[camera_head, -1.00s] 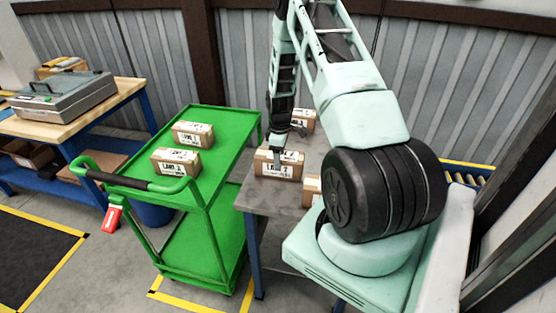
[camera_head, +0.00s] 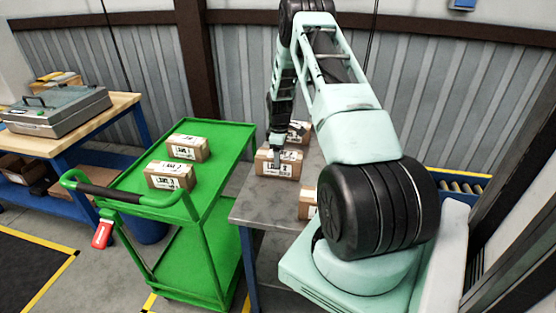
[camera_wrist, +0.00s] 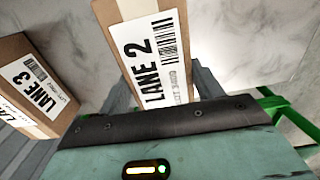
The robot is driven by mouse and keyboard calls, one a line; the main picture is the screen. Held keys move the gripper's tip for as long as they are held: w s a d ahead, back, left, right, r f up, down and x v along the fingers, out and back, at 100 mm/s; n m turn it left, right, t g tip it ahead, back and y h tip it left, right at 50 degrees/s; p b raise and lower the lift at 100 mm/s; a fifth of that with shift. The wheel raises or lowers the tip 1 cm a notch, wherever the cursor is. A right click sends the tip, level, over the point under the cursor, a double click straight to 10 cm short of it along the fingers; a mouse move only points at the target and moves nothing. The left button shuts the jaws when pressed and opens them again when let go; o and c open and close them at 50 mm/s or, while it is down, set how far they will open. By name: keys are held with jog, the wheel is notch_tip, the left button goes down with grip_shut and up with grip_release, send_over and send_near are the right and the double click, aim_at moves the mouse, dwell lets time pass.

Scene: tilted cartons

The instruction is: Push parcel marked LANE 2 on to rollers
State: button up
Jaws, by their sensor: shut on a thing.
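The LANE 2 parcel (camera_wrist: 155,55) is a brown carton with a white label, between my gripper's two fingers in the wrist view. My gripper (camera_head: 275,158) is shut on it at the grey table (camera_head: 255,207). The same parcel shows in the head view (camera_head: 288,170), where its label is too small to read surely. I cannot tell whether it touches the tabletop. The rollers (camera_head: 462,184) are partly visible at the right, behind my arm's base.
A LANE 3 parcel (camera_wrist: 40,85) lies beside the held one in the wrist view. Another carton (camera_head: 298,128) stands behind, and one (camera_head: 307,204) is partly hidden by my arm. A green cart (camera_head: 215,160) with two cartons stands left of the table.

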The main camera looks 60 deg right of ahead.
jog(key=shift+w+d+b, duration=0.2)
jog(key=shift+w+d, duration=0.05)
jog(key=shift+d, duration=0.4)
jog(key=shift+w+d+b, duration=0.25)
jog(key=shift+d, duration=0.4)
jog(key=shift+w+d+b, duration=0.2)
jog(key=shift+w+d, duration=0.05)
jog(key=shift+d, duration=0.4)
jog(key=o, duration=0.8)
jog(key=shift+o, duration=0.2)
notch_tip(320, 180, up, 17)
jog(key=b, duration=0.3)
jog(key=shift+r+b, duration=0.2)
jog(key=shift+b, duration=0.15)
